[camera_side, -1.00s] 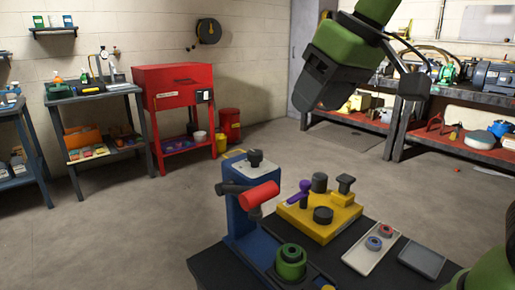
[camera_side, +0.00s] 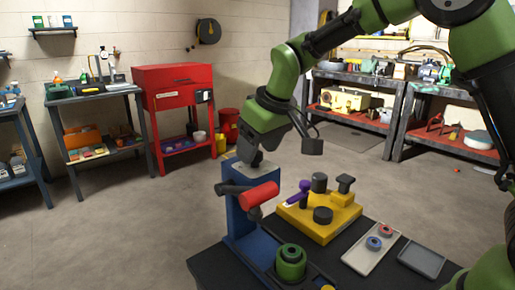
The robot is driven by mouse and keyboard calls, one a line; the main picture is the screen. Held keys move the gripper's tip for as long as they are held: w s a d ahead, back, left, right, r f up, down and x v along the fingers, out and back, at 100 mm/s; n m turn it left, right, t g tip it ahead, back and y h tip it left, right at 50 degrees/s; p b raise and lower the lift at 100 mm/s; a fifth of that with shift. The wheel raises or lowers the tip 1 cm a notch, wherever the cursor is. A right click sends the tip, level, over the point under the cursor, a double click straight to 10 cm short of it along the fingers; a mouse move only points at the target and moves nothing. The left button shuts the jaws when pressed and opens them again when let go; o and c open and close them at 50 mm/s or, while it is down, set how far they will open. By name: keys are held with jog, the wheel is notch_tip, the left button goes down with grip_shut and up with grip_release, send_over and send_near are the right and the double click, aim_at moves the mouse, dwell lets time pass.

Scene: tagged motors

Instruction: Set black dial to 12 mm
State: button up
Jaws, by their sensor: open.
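A black knob (camera_side: 257,161) sits on top of the blue post (camera_side: 238,205) and is partly hidden by my gripper. It may be the black dial; I cannot read any mm scale. My gripper (camera_side: 250,155) is at the top of the post, around or just beside this knob; the picture does not settle which. Its jaws are open and point down. A yellow block (camera_side: 335,222) to the right also carries black round knobs, a low one (camera_side: 323,215) and a taller one (camera_side: 319,182).
A red cylinder (camera_side: 260,195) sticks out of the post's side. A purple-handled part (camera_side: 299,195) leans at the yellow block. A green round part (camera_side: 290,262) stands in front. A tray with rings (camera_side: 352,259) and an empty grey tray (camera_side: 422,258) lie right.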

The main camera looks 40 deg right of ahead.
jog(key=shift+w+f, duration=0.15)
jog(key=shift+f, duration=0.25)
jog(key=c, duration=0.9)
jog(key=shift+m, duration=0.4)
jog(key=m+h, duration=0.1)
jog(key=m, duration=0.1)
jog(key=m+h, duration=0.1)
jog(key=m, duration=0.2)
jog(key=shift+a+m, duration=0.2)
jog(key=shift+m, duration=0.1)
jog(key=m+h, duration=0.1)
jog(key=m, duration=0.1)
jog(key=m+g+h, duration=0.1)
jog(key=m, duration=0.2)
jog(key=shift+w+a+m+g, duration=0.1)
jog(key=shift+w+m+g, duration=0.05)
jog(key=shift+m+g, duration=0.15)
